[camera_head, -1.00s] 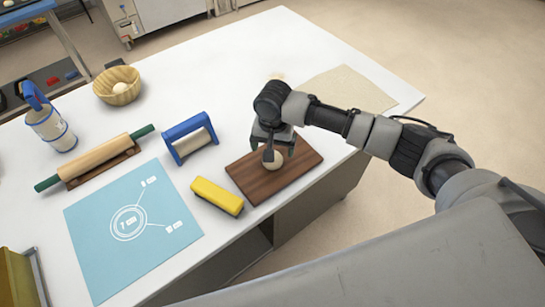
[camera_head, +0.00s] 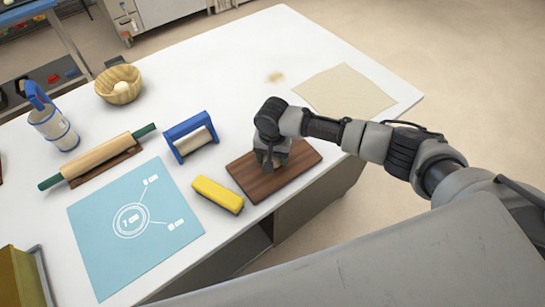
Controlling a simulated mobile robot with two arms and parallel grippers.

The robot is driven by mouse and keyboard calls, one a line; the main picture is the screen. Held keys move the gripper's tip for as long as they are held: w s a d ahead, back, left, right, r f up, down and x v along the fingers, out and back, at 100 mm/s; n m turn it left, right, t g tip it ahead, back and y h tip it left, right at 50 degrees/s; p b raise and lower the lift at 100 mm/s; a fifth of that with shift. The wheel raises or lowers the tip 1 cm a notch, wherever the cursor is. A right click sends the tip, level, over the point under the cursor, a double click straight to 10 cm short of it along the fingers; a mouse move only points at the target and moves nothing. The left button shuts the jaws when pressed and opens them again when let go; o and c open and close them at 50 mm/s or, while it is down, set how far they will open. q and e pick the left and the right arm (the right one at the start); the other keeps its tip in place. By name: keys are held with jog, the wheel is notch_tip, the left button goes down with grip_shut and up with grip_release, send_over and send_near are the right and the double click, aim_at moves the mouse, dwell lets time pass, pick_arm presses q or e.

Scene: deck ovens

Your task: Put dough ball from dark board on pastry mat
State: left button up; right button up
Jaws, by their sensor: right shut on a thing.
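The dark wooden board (camera_head: 300,163) lies on the white table near its front edge. My right gripper (camera_head: 270,166) is over the board's left-middle part, shut on the dough ball. The ball is almost wholly hidden behind the fingers and wrist. I cannot tell whether it still touches the board. The pastry mat (camera_head: 100,250), light blue with white markings, lies flat to the left and is empty. My left gripper is not in view.
A yellow block (camera_head: 218,194) lies between mat and board. A beige cloth (camera_head: 345,92) lies at the right.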

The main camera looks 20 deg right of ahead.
aim_at(276, 159)
jog(key=shift+r, duration=0.4)
jog(key=r, duration=0.1)
jog(key=r+b, duration=0.1)
jog(key=d+r, duration=0.1)
jog(key=shift+s+r, duration=0.35)
jog(key=shift+s, duration=0.05)
jog(key=s+d+r+b, duration=0.2)
jog(key=s+d+r, duration=0.4)
jog(key=s+d, duration=0.1)
jog(key=shift+s+r, duration=0.25)
jog(key=shift+s, duration=0.1)
